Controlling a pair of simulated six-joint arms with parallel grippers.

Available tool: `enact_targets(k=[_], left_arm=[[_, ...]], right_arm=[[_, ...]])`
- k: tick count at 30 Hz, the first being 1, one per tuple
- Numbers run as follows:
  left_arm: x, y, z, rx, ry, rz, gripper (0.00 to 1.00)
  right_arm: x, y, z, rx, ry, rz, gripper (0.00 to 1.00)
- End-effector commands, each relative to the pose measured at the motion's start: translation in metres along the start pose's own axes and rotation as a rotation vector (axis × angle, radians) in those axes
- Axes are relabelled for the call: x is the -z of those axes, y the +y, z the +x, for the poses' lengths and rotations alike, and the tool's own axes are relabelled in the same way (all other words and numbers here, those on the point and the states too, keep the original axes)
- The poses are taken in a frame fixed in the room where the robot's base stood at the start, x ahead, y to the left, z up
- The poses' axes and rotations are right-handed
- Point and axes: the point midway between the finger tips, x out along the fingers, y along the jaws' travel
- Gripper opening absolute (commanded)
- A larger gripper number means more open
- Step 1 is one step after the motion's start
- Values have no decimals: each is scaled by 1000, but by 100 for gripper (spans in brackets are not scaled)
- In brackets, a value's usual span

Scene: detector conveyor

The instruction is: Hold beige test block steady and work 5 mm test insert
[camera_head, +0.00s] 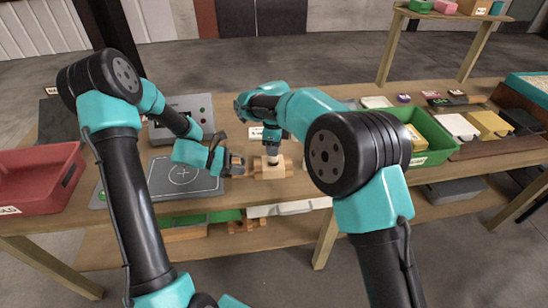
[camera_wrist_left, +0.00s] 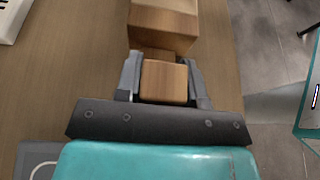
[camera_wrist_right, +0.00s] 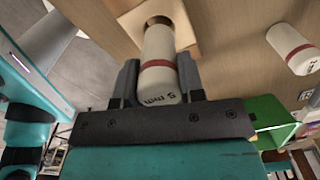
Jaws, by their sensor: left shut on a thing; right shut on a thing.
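The beige test block (camera_head: 272,172) sits on the table in front of me. My left gripper (camera_head: 238,164) is shut on the block's narrower end piece (camera_wrist_left: 164,82), with the larger body (camera_wrist_left: 160,22) beyond the fingers. My right gripper (camera_head: 271,147) is above the block, pointing down. It is shut on the 5 mm test insert (camera_wrist_right: 160,68), a white cylinder with a red band and "5 mm" lettering. In the right wrist view, the insert's far end is at the round hole in the block (camera_wrist_right: 132,17); its depth there is hard to tell.
Another white cylinder with a red band (camera_wrist_right: 291,46) is on the table near the block. A dark plate with a circle mark (camera_head: 183,176) lies left of it. A red bin (camera_head: 35,178) stands far left, a green bin (camera_head: 428,140) at right.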

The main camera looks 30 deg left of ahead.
Motion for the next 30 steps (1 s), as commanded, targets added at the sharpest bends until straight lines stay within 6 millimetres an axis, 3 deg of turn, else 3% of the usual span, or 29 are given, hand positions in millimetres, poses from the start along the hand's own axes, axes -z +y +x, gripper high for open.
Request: enact_targets(k=[5, 15, 28, 29, 30], left_arm=[[0, 0, 0, 0, 0, 0, 6], [0, 0, 0, 0, 0, 0, 6], [0, 0, 0, 0, 0, 0, 6], [0, 0, 0, 0, 0, 0, 6], [0, 0, 0, 0, 0, 0, 6]], right_arm=[[0, 0, 7, -2, 1, 0, 7], [0, 0, 49, -1, 0, 0, 7], [0, 0, 53, 0, 0, 0, 7], [0, 0, 53, 0, 0, 0, 39], [0, 0, 53, 0, 0, 0, 43]])
